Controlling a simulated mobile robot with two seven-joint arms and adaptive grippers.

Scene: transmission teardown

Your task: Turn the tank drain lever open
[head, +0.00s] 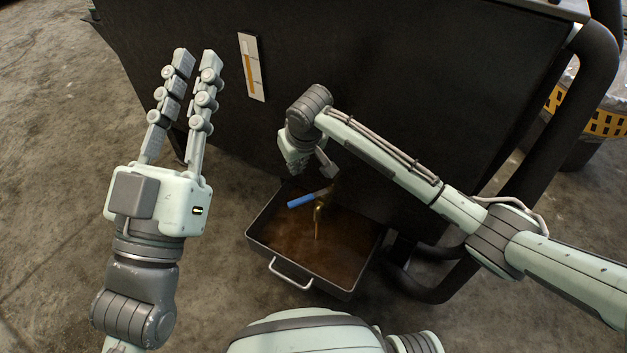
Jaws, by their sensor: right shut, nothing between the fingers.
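The drain lever has a blue handle (302,201). It points left and slightly down from a brass-coloured valve fitting (320,203) low on the black tank (370,60). A brown stream runs down from the fitting into the pan below. My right gripper (331,173) is shut and empty, just above the valve and the inner end of the handle. Whether it touches the lever is unclear. My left gripper (196,62) is open and empty, raised in front of the tank's left part, well away from the lever.
A dark metal pan (262,252) with a wire handle sits on the concrete floor under the valve, holding brown liquid. A level gauge (252,66) is on the tank. Floor at left is clear.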

